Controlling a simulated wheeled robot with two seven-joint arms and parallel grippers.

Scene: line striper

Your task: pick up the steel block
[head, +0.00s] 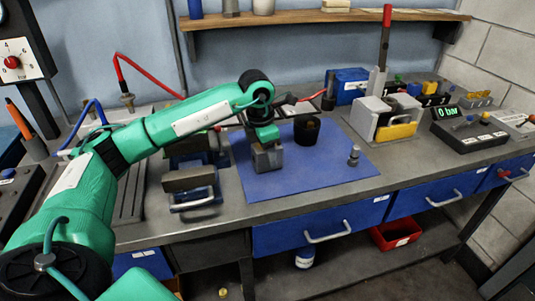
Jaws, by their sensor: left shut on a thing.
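The steel block (267,158) is a small grey cuboid at the left part of the blue mat (318,171) on the workbench. My left gripper (266,142) comes down on it from above and is shut on it. The fingers are small and partly hidden, and I cannot tell whether the block touches the mat. My right gripper does not show.
A black cup (306,131) stands on the mat close to the right of the block. A small metal weight (354,156) stands near the mat's right side. A vise (192,182) is at the left, and a lever press (382,117) is at the right.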

